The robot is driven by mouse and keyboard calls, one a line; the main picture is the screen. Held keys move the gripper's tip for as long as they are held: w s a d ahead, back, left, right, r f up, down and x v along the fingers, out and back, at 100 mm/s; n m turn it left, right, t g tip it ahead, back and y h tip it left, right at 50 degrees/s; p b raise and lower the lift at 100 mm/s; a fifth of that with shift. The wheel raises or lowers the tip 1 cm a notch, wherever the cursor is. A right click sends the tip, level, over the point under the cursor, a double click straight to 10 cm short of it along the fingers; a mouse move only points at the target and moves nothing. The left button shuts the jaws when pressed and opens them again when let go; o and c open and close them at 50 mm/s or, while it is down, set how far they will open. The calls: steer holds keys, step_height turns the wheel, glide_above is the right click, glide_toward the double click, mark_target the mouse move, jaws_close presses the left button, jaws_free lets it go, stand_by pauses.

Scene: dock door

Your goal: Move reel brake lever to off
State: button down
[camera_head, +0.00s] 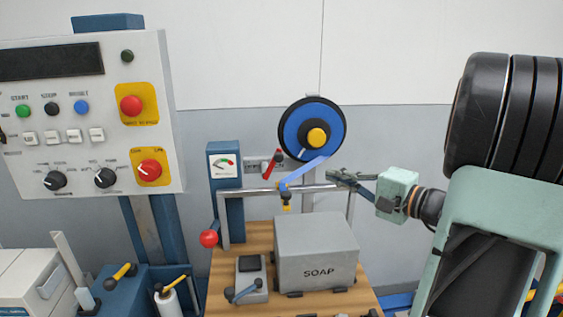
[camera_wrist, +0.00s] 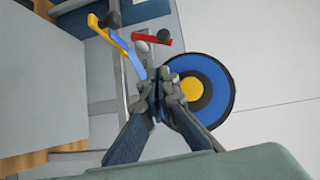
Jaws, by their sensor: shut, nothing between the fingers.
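A small lever with a red handle (camera_head: 271,163) stands tilted on a pale label plate (camera_head: 254,167), left of the reel; I take it as the reel brake lever. Its label is too small to read. In the wrist view the red lever (camera_wrist: 152,43) lies beyond the fingertips. The blue reel (camera_head: 297,124) with a yellow hub is mounted above; it also shows in the wrist view (camera_wrist: 212,72). My gripper (camera_head: 332,176) is shut and empty, right of the lever and below the reel, apart from the lever. In the wrist view its fingertips (camera_wrist: 160,76) overlap the reel's edge.
A blue strip (camera_head: 304,170) runs from the reel to a metal rail (camera_head: 262,190). A grey SOAP box (camera_head: 317,254) sits on the wooden table below. A red ball-ended lever (camera_head: 209,238) is at the left. A control panel (camera_head: 84,120) stands far left.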

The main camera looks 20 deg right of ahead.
steer(key=w+a+t+p, duration=0.1)
steer(key=w+a+p, duration=0.1)
steer(key=w+a, duration=0.4)
steer(key=shift+w+a+h+p, duration=0.3)
steer(key=shift+w+a+p, duration=0.05)
steer(key=shift+w, duration=2)
steer(key=shift+a+r+b, duration=0.2)
steer(key=shift+b, duration=0.25)
steer(key=shift+w+a+r+n+g+h+b, duration=0.1)
steer(key=shift+a+r+n+g+h+b, duration=0.2)
steer(key=shift+n+g+b, duration=0.25)
